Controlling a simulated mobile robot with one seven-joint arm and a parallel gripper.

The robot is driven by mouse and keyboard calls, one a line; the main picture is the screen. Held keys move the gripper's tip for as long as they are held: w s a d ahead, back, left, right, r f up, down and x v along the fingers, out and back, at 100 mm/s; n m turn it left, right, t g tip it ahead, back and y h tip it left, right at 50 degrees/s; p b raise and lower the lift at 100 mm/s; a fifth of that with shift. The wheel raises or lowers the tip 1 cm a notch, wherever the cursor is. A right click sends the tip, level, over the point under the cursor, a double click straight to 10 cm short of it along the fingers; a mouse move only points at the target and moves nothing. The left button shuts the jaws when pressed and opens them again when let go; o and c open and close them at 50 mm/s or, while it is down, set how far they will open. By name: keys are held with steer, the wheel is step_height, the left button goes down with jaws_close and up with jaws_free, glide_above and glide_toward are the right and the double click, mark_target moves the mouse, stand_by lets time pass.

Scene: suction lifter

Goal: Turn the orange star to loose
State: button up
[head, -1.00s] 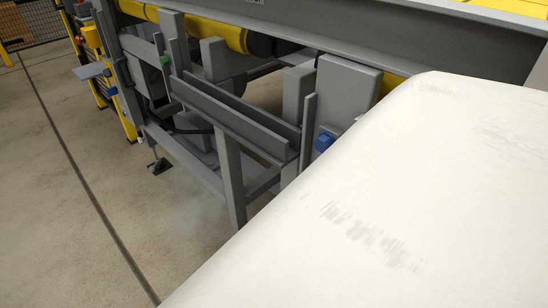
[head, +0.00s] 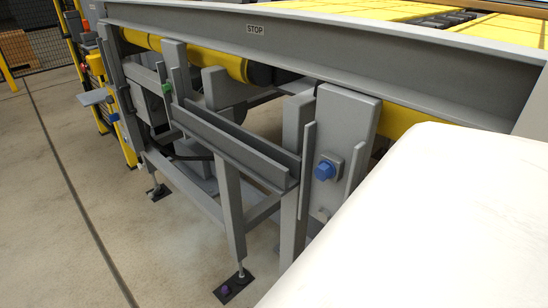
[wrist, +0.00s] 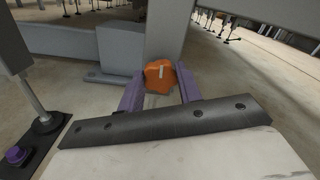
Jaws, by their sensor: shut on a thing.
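The orange star (wrist: 160,76) is a lobed knob with a pale mark on its face, in the upper middle of the wrist view. It sits low in front of a grey post (wrist: 166,30). My gripper (wrist: 160,88) has its two purple fingers on either side of the star and is shut on it. The dark bar of my wrist hides the fingers' lower parts. The star and my gripper do not show in the head view. I cannot make out a loose marking.
A purple knob (wrist: 16,154) sits on a dark foot plate at the left; it also shows in the head view (head: 226,290). A blue knob (head: 326,168) and a green knob (head: 167,88) are on the grey frame (head: 350,50). Open floor (head: 60,210) lies at the left.

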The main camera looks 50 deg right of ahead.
steer(key=shift+f+n+b, duration=0.15)
steer(key=shift+n+b, duration=5.85)
steer(key=shift+n, duration=10.2)
steer(key=o, duration=1)
